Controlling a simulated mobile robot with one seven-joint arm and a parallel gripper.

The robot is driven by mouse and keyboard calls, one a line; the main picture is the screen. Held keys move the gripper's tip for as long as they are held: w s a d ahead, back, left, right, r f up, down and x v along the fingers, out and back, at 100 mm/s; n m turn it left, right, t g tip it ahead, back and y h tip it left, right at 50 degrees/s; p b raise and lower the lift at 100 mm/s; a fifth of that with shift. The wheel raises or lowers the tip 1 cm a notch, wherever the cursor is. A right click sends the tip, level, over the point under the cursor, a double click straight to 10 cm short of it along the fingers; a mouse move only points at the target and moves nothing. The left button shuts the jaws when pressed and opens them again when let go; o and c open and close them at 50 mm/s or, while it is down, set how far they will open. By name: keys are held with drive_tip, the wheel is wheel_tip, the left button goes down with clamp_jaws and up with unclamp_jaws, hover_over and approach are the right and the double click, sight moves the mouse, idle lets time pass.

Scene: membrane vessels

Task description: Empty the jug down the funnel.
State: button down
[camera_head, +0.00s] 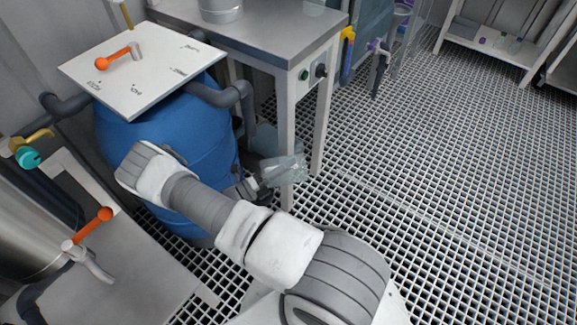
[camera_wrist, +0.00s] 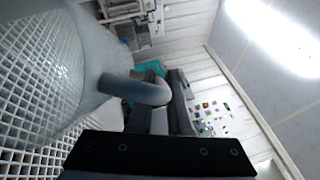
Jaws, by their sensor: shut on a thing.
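A clear, see-through jug (camera_head: 283,171) is held out beyond the blue drum, beside the bench's front leg. My gripper (camera_head: 250,188) is shut on it, partly hidden behind my arm. In the wrist view the jug's pale body (camera_wrist: 85,75) fills the left side, and its curved handle (camera_wrist: 140,88) runs to between my gripper's fingers (camera_wrist: 160,108). The jug looks tilted in the head view; I cannot tell whether it holds liquid. I cannot make out a funnel in either view.
A blue drum (camera_head: 165,128) with a white lid board (camera_head: 150,85) stands close to my arm. A steel bench (camera_head: 255,35) is behind the jug, its leg (camera_head: 287,150) very near. A grey pipe (camera_head: 230,95) bends beside the drum. Grated floor (camera_head: 430,200) lies open at right.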

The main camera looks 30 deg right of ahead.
drive_tip(key=shift+w+a+r+n+h, duration=0.25)
drive_tip(key=shift+a+h, duration=0.1)
drive_tip(key=shift+a, duration=0.1)
drive_tip(key=shift+w+a+r+n+h, duration=0.15)
drive_tip(key=shift+w+a+r+h, duration=0.05)
drive_tip(key=shift+a+h, duration=0.2)
drive_tip(key=shift+r, duration=0.1)
idle(1.5)
